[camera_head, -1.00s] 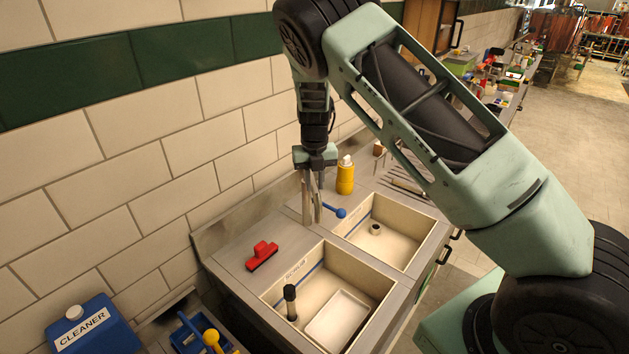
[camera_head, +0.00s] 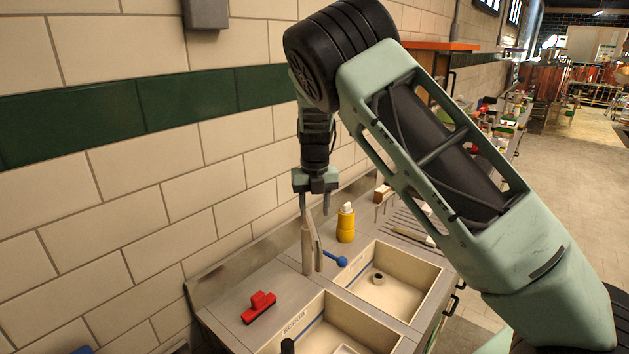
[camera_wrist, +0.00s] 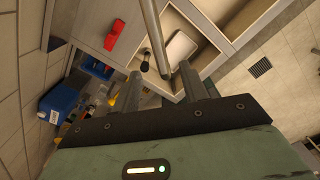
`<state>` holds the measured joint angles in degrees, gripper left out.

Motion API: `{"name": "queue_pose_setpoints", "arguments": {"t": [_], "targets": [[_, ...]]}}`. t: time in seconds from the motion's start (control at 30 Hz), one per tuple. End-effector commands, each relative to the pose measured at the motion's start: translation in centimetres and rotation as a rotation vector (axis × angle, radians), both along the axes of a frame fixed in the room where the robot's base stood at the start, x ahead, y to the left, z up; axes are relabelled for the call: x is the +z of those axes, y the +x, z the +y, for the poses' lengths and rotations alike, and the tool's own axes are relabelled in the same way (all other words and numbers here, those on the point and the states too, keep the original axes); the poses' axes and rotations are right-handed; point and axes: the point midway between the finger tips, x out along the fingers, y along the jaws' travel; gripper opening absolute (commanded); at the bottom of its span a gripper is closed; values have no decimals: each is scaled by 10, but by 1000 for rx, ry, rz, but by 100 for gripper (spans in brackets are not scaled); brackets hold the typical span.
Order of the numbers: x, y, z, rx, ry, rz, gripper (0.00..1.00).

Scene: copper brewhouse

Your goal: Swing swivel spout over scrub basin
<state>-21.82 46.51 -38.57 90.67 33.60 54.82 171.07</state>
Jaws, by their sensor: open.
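The swivel spout (camera_head: 307,248) is a pale metal post with a tube, standing at the back of the sink near the wall. A blue-knobbed lever (camera_head: 340,261) is beside it. The scrub basin (camera_head: 335,309), labelled SCRUB, is at the front; a second basin (camera_head: 397,262) lies right of it. My gripper (camera_head: 315,200) is open, pointing down at the top of the spout. In the wrist view the spout tube (camera_wrist: 154,35) runs between my open fingers (camera_wrist: 162,80); contact cannot be told. The scrub basin (camera_wrist: 212,59) shows beyond, its lower part cut off in the head view.
A yellow bottle (camera_head: 346,226) stands behind the lever. The scrub basin holds a white tray (camera_wrist: 181,47) and a black-topped upright item (camera_wrist: 145,62). A blue cleaner jug (camera_wrist: 60,101) stands left. The tiled wall is close behind.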

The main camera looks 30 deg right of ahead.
Motion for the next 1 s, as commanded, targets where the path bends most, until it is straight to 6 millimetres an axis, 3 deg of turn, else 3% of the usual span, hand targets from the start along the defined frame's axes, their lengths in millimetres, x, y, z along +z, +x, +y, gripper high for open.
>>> {"name": "queue_pose_setpoints", "arguments": {"t": [0.3, 0.5, 1.0], "targets": [[71, 1, 1, 2, -2, -5, 44], [100, 1, 1, 2, -1, -3, 44], [110, 0, 0, 0, 0, -1, 44]]}}
